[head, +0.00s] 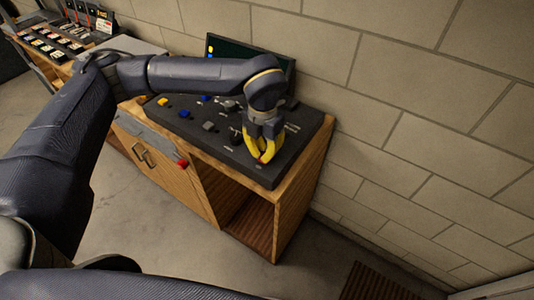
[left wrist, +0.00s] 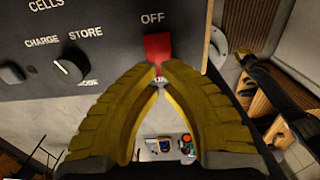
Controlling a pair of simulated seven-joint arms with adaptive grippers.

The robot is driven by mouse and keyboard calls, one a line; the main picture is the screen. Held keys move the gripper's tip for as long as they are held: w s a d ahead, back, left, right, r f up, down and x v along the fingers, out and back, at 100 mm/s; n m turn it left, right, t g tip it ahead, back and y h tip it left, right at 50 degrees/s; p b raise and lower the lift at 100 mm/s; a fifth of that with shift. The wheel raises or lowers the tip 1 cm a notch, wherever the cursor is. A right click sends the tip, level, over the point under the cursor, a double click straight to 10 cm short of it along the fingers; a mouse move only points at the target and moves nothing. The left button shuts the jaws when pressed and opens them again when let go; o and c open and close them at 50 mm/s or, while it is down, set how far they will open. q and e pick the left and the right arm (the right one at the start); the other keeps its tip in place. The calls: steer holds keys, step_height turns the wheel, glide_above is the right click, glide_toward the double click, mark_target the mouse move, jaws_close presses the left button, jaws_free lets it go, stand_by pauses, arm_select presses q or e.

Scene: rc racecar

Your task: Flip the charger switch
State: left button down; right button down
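The charger panel is a dark slab (head: 285,158) with several knobs, on top of a wooden cabinet. In the left wrist view the panel (left wrist: 110,60) carries a red switch (left wrist: 157,46) with OFF printed above it; lettering below it is mostly hidden by my fingers. My left gripper (head: 263,160) has yellow fingers and is over the panel's near right corner. In the left wrist view its fingertips (left wrist: 159,70) are drawn nearly together at the switch's lower end. Nothing is held between them; contact is unclear.
A knob (left wrist: 72,66) marked CHARGE and STORE sits left of the switch. A dark screen (head: 222,48) stands behind the panel against the block wall (head: 400,100). The wooden cabinet (head: 290,205) has an open shelf. Another bench with small items (head: 50,42) stands at the upper left.

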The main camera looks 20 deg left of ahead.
arm_select(q)
steer(key=shift+f, duration=1.15)
stand_by(0.7)
steer(key=shift+r, duration=3.55)
